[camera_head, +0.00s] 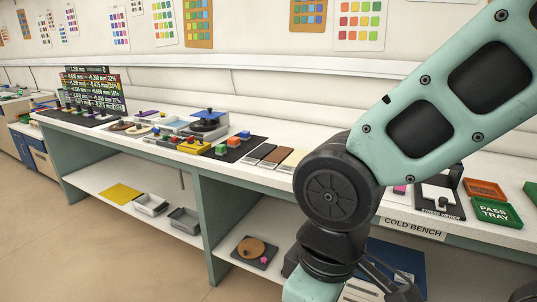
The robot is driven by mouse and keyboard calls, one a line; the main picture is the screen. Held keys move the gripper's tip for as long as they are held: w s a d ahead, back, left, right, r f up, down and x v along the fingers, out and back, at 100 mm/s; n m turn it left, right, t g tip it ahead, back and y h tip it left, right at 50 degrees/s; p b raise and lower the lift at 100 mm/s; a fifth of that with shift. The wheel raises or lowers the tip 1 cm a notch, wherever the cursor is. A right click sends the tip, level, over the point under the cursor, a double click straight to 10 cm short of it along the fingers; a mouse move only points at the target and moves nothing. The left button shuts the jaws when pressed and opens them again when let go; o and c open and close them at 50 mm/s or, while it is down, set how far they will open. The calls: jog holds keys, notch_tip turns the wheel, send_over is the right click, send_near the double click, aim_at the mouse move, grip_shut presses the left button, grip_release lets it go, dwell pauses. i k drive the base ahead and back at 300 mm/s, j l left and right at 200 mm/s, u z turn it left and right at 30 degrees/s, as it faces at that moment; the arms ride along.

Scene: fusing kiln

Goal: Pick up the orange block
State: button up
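An orange block (233,142) sits on a black mat (252,147) on the white bench. It stands between a green block (221,149) at its lower left and a blue block (245,134) at its upper right. My arm fills the right side of the view, with its dark elbow joint to the right of the mat. Dark parts at the bottom (405,290) may belong to my gripper. Its fingertips are not clearly seen, so I cannot tell whether it is open or shut. It is well apart from the orange block.
A yellow tray (194,148) and a blue-topped device (207,118) stand left of the mat. Brown and tan strips (277,156) lie right of it. A green pass tray (494,212) is far right. The lower shelf holds grey bins (184,219).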

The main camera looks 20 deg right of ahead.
aim_at(233, 142)
jog(key=i+j+z, duration=0.15)
jog(key=z, duration=0.6)
jog(key=i+j+z, duration=0.15)
jog(key=j, duration=0.2)
jog(key=i+j+z, duration=0.15)
jog(key=j, duration=0.25)
jog(key=i+j+z, duration=0.15)
jog(key=j, duration=0.25)
jog(key=i+j+z, duration=0.2)
jog(key=j, duration=0.2)
jog(key=i+j, duration=0.1)
jog(key=j, duration=0.35)
jog(key=i+j, duration=0.15)
jog(key=j, duration=0.25)
jog(key=i+j, duration=0.1)
jog(key=j, duration=0.35)
jog(key=i+j, duration=0.1)
jog(key=j, duration=0.3)
jog(key=i+j+z, duration=0.1)
jog(key=j, duration=0.35)
jog(key=i+j, duration=0.15)
jog(key=j, duration=0.25)
